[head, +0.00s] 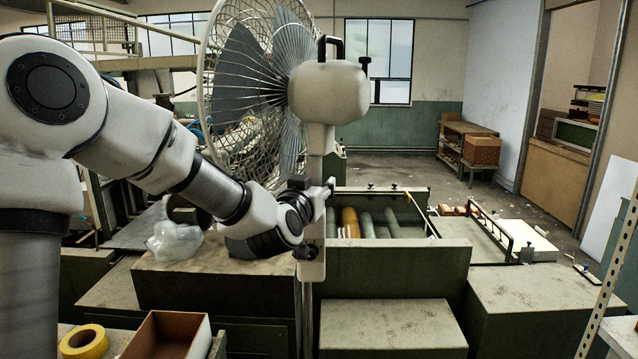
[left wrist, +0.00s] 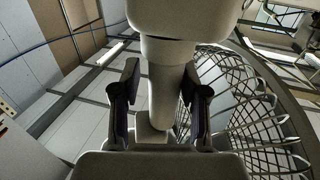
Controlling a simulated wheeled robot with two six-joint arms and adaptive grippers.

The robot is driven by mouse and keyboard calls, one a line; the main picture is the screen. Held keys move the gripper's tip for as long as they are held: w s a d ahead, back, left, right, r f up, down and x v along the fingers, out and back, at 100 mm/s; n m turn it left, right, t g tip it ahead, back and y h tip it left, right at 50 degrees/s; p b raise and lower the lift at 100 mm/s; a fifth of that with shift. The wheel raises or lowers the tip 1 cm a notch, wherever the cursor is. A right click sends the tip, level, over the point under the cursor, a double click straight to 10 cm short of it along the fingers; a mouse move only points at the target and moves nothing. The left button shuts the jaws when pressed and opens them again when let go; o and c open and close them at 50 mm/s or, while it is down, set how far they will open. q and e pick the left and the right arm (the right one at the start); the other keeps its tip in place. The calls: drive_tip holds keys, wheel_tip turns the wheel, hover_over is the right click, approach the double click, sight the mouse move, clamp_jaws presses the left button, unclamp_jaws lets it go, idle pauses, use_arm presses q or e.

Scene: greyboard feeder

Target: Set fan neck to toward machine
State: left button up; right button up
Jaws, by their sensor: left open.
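The standing fan shows in the head view, with its pale motor housing (head: 329,92), a top handle (head: 330,47) and a small knob at the right. Its wire cage (head: 262,70) faces left and somewhat away from me. The pale fan neck (head: 316,150) stands upright below the housing. My left gripper (head: 315,184) is at the pole just below the neck. In the left wrist view, my left gripper (left wrist: 160,72) is open, with one finger on each side of the neck (left wrist: 165,92); gaps show on both sides. The housing (left wrist: 180,18) is above it. My right gripper is not in view.
Behind the fan stands the green machine (head: 395,275) with rollers (head: 380,222). A clear plastic bag (head: 174,240) lies on a bench at the left. A yellow tape roll (head: 84,342) and an open cardboard box (head: 168,337) are at the front left. Open floor lies at the back right.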

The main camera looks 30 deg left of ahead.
use_arm(q)
drive_tip(key=shift+w+a, duration=0.2)
drive_tip(key=shift+a, duration=0.05)
drive_tip(key=shift+s+a, duration=0.15)
drive_tip(key=shift+s, duration=0.05)
drive_tip(key=shift+d+r, duration=0.1)
drive_tip(key=shift+d, duration=0.1)
clamp_jaws()
drive_tip(key=shift+a+h+b, duration=0.1)
drive_tip(key=shift+h+b, duration=0.2)
drive_tip(key=shift+f+m+t+h+b, duration=0.2)
drive_tip(key=shift+m+t+h+b, duration=0.1)
drive_tip(key=shift+m+h+b, duration=0.6)
drive_tip(key=shift+r+m+h+b, duration=0.15)
drive_tip(key=shift+m+h+b, duration=0.2)
drive_tip(key=shift+h, duration=0.55)
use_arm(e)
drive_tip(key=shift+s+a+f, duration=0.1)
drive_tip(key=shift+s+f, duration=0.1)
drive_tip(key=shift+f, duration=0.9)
use_arm(q)
unclamp_jaws()
drive_tip(key=shift+w, duration=0.15)
